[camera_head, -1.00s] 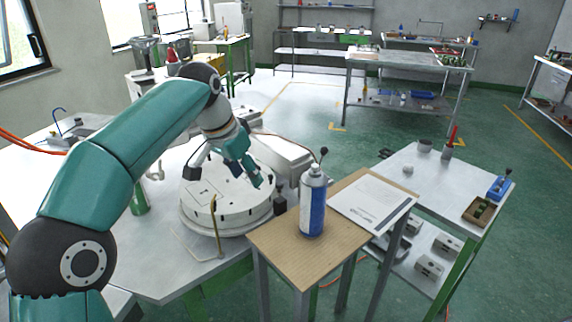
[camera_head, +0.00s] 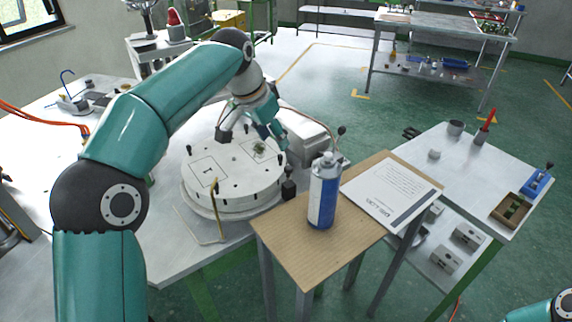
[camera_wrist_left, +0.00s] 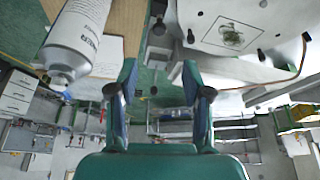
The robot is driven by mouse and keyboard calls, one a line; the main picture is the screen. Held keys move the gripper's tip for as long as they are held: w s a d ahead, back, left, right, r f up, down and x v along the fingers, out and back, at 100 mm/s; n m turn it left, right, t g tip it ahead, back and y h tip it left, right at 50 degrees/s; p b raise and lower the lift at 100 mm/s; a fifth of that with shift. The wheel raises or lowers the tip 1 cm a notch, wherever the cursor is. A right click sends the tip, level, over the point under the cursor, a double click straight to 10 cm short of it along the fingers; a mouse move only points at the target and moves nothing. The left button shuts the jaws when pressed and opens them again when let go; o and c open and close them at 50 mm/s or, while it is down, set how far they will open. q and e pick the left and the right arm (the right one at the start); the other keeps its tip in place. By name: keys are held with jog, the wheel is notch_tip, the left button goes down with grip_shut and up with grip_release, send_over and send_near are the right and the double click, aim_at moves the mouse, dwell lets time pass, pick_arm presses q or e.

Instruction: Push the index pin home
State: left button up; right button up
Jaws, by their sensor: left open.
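The white round table (camera_head: 233,190) stands on the metal bench, with black holes around its side and outlined squares on top. A small dark block with a black top (camera_head: 288,189) stands by its right rim; it may hold the index pin, but I cannot tell. A black knob also shows by the round table in the wrist view (camera_wrist_left: 159,27). My left gripper (camera_head: 255,134) is above the far right part of the round table, open and empty. Its two fingers stand apart in the wrist view (camera_wrist_left: 161,88). My right gripper is out of view; only part of that arm shows.
A blue and white spray can (camera_head: 323,192) and a printed sheet (camera_head: 392,190) are on the wooden stand (camera_head: 290,243). A bent brass rod (camera_head: 217,212) rises before the round table. A black-knobbed lever (camera_head: 342,130) is behind the can. Another bench (camera_head: 470,165) stands right.

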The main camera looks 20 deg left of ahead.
aim_at(288, 168)
pick_arm(q)
jog(key=x, duration=1.2)
jog(key=shift+w+f, duration=0.1)
jog(key=shift+f, duration=0.1)
grip_shut()
